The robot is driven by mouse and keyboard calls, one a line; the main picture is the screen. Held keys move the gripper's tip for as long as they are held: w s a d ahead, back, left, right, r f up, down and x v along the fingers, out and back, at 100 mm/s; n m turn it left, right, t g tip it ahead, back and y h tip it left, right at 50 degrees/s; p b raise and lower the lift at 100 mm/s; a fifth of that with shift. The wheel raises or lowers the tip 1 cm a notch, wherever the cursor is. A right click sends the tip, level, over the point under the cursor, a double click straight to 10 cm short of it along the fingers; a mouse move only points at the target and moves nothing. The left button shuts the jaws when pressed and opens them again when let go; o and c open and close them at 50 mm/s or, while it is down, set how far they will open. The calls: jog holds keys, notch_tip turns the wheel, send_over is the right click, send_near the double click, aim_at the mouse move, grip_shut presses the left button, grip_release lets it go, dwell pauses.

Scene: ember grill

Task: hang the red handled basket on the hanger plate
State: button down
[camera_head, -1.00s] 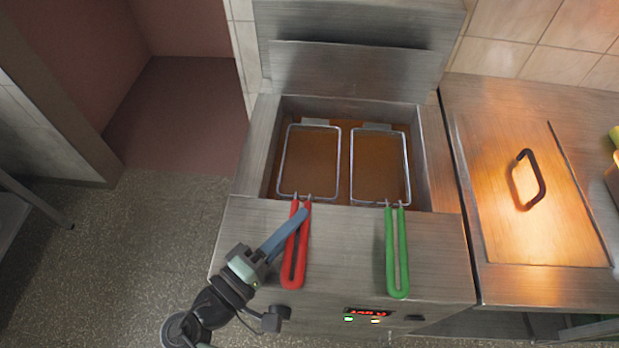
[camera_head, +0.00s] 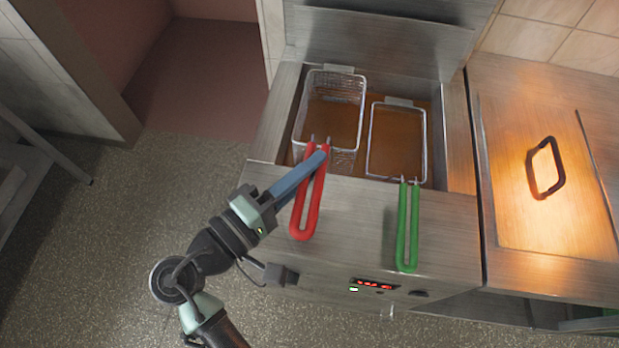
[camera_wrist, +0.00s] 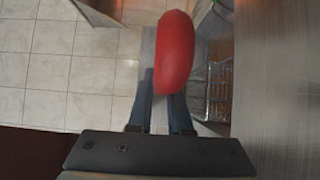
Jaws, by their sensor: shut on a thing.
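The red handled basket (camera_head: 334,108) is a wire mesh basket raised partly out of the left side of the fryer vat, its mesh walls showing above the oil. My gripper (camera_head: 319,160) is shut on its red handle (camera_head: 308,205), near the end that joins the basket. In the wrist view the red handle (camera_wrist: 175,50) stands large between my blue fingers, with some basket mesh (camera_wrist: 219,85) at the right. A metal panel (camera_head: 375,45) at the back of the fryer looks like the hanger plate. The basket is in front of it and apart from it.
A green-handled basket (camera_head: 408,225) sits lower in the right side of the vat, close beside the raised basket. A metal counter lid (camera_head: 520,200) with a dark handle is at the right. Open floor (camera_head: 150,220) lies at the left.

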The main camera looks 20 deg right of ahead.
jog(key=shift+r, duration=1.1)
notch_tip(320, 180, up, 14)
jog(key=p, duration=1.3)
jog(key=shift+r, duration=0.2)
